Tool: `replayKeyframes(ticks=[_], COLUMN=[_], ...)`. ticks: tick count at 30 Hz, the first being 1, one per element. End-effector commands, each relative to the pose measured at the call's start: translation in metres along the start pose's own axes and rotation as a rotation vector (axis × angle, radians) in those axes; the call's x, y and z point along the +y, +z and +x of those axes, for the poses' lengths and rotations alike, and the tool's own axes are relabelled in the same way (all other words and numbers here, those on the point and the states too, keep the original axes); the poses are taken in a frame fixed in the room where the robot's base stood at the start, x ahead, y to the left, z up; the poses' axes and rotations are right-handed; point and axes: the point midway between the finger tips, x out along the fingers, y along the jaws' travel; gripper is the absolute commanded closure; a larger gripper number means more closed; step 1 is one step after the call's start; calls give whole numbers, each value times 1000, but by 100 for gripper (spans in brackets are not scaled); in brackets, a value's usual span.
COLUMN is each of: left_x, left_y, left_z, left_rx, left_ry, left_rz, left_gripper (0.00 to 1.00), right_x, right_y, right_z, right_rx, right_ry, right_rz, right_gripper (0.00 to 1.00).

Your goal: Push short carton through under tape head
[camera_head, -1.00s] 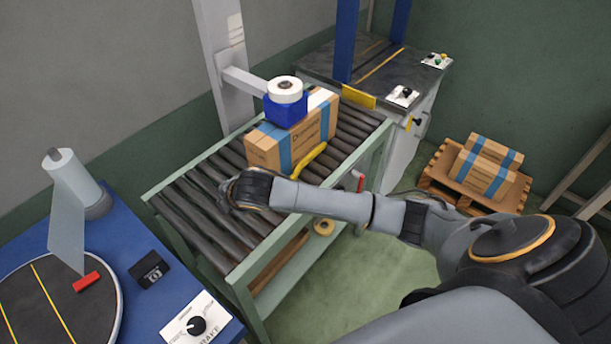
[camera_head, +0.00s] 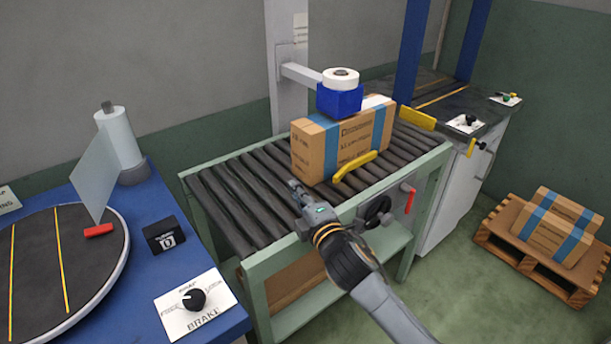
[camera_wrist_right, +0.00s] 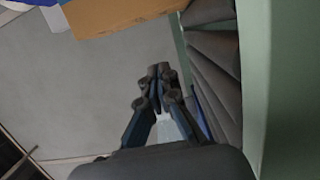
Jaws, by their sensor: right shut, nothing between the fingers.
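The short carton (camera_head: 325,148), brown with blue bands, stands on the roller conveyor (camera_head: 235,195). Its middle is under the blue tape head (camera_head: 340,100), which carries a white tape roll (camera_head: 340,79). A yellow guide bar (camera_head: 355,165) runs along its near side. My right gripper (camera_head: 293,186) is shut and empty, over the rollers at the near left of the carton and apart from it. In the right wrist view its closed fingers (camera_wrist_right: 158,78) point toward the carton (camera_wrist_right: 120,12) at the top. My left gripper is not in view.
A blue table (camera_head: 150,270) with a dark turntable (camera_head: 50,262) stands at the left. A pallet (camera_head: 500,235) with cartons (camera_head: 553,226) sits on the floor at the right. A dark handwheel (camera_head: 375,210) and a red handle (camera_head: 408,199) are on the conveyor's near side.

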Motion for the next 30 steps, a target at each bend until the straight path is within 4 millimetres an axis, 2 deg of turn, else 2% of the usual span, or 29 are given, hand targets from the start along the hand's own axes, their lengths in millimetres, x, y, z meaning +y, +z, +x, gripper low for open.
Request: replayKeyframes(ticks=[3, 7, 9, 15, 30], left_x=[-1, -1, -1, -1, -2], left_y=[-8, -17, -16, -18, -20], left_z=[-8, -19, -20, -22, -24], left_rx=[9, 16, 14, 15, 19], left_ry=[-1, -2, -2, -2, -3], left_rz=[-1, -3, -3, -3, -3], left_gripper=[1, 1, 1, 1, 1], right_x=[0, -1, -1, -1, 0], right_y=[0, 0, 16, 35, 42], right_z=[28, 53, 54, 58, 60], right_rx=[-1, 0, -3, -1, -1], right_ry=[2, 0, -1, -1, -3], right_rz=[0, 1, -5, -2, -1], right_gripper=[100, 100, 100, 100, 100])
